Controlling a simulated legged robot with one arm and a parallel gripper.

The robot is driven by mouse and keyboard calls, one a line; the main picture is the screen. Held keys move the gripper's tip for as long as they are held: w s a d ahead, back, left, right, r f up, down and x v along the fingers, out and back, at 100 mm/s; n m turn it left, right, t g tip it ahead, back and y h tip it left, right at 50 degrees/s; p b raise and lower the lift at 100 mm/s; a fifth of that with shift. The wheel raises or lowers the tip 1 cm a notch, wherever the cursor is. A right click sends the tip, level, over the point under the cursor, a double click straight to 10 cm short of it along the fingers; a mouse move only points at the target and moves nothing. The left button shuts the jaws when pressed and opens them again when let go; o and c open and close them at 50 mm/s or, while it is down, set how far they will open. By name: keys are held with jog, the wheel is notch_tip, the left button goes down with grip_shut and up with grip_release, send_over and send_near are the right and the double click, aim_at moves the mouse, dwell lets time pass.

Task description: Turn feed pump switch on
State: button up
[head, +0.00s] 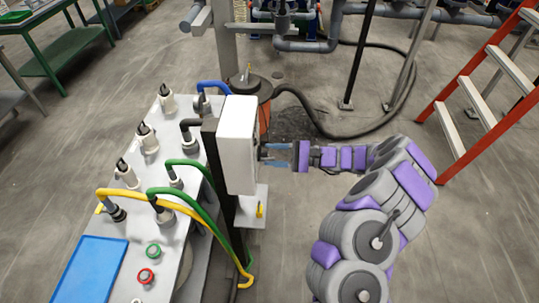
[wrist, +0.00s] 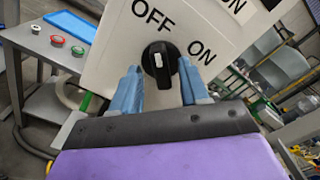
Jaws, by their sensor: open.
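The feed pump switch is a black rotary knob (wrist: 159,63) on the face of a white box (wrist: 112,45), with OFF printed above it and ON to its upper right. A white mark on the knob's upper end points towards OFF. My gripper (wrist: 160,88) is open in the wrist view, with one blue finger on each side of the knob; whether they touch it I cannot tell. In the head view the white box (head: 236,145) stands upright and my gripper (head: 278,154) is at its right side. The knob is hidden there.
Left of the box is a grey bench (head: 195,140) with several black-handled fittings, yellow and green hoses, a green button (head: 153,250), a red button (head: 146,276) and a blue tray (head: 90,268). An orange ladder (head: 480,95) stands at the right.

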jog(key=shift+r, duration=0.1)
dwell(0.3)
jog(key=shift+a, duration=0.5)
jog(key=c, duration=0.5)
jog(key=shift+d, duration=0.15)
grip_shut()
